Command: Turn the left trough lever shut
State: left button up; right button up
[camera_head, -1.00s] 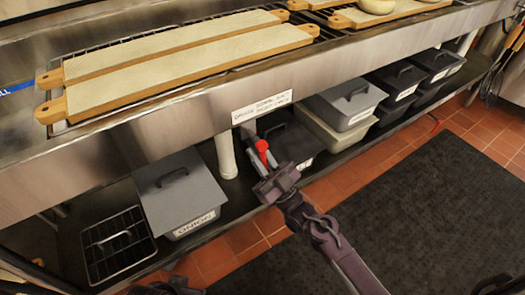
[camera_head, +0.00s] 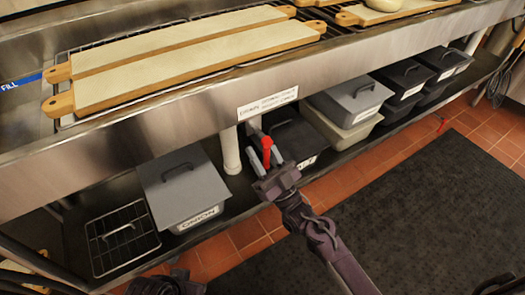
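The red trough lever (camera_head: 266,150) hangs under the front of the steel trough, just below a printed label, beside a white drain pipe. My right gripper (camera_head: 266,158) reaches up to it from below. Its two grey fingers stand apart, one on each side of the lever, with gaps still visible between them and the red handle. The lever points nearly straight down toward the gripper's palm. The valve body behind the lever is mostly hidden.
The trough's label (camera_head: 267,103) is just above the lever. A white pipe (camera_head: 230,150) stands close to its left. A grey lidded onion bin (camera_head: 182,185), a wire rack (camera_head: 121,238) and several dark bins fill the lower shelf. Boards (camera_head: 190,75) lie on top. A black mat (camera_head: 410,200) covers the floor.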

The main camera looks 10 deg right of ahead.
aim_at(268, 164)
jog(key=v, duration=0.8)
pick_arm(q)
jog(key=shift+w+d, duration=0.1)
jog(key=shift+d, duration=0.2)
pick_arm(e)
jog(key=shift+w, duration=0.1)
